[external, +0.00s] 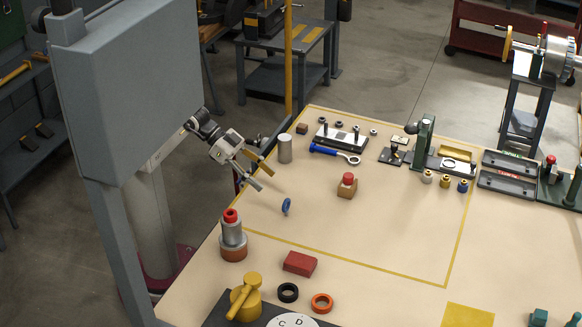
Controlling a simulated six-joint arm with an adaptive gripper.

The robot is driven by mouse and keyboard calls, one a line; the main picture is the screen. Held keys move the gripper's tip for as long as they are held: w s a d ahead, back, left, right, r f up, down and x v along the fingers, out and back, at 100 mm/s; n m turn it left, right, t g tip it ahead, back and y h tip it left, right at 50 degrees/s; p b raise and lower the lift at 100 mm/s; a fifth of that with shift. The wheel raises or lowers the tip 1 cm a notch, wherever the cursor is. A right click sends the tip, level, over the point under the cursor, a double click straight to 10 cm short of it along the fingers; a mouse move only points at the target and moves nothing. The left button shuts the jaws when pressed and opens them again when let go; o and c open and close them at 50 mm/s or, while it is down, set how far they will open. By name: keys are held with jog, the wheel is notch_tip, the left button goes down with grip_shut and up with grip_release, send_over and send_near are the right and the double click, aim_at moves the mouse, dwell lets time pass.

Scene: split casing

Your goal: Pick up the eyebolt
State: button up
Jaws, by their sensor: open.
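A small blue ring-shaped piece (287,206), which looks like the eyebolt, stands on the beige table near the left part of the yellow outline. Its shank cannot be made out at this size. My gripper (264,173) is above the left side of the table, up and to the left of the blue piece in the picture. Its two fingers are spread apart with nothing between them. The gripper is clear of the blue piece.
A grey cylinder (285,148) stands close behind my gripper. A blue-handled ring tool (335,154) and a brown block with a red top (347,186) lie to the right. A red-topped cylinder stack (232,236) and a red block (300,263) are nearer the front.

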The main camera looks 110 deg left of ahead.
jog(key=t, duration=0.1)
send_near(286, 208)
jog(key=shift+w+d+f+y, duration=0.15)
jog(key=shift+w, duration=0.3)
jog(key=shift+w+d+f+y, duration=0.15)
jog(key=shift+w, duration=0.25)
jog(key=shift+w, duration=0.15)
jog(key=shift+x, duration=1.15)
jog(key=shift+w+f, duration=0.1)
jog(key=shift+w, duration=0.05)
jog(key=shift+a+x, duration=0.15)
jog(key=shift+x, duration=0.55)
jog(key=shift+a+x, duration=0.15)
jog(key=shift+x, duration=1.6)
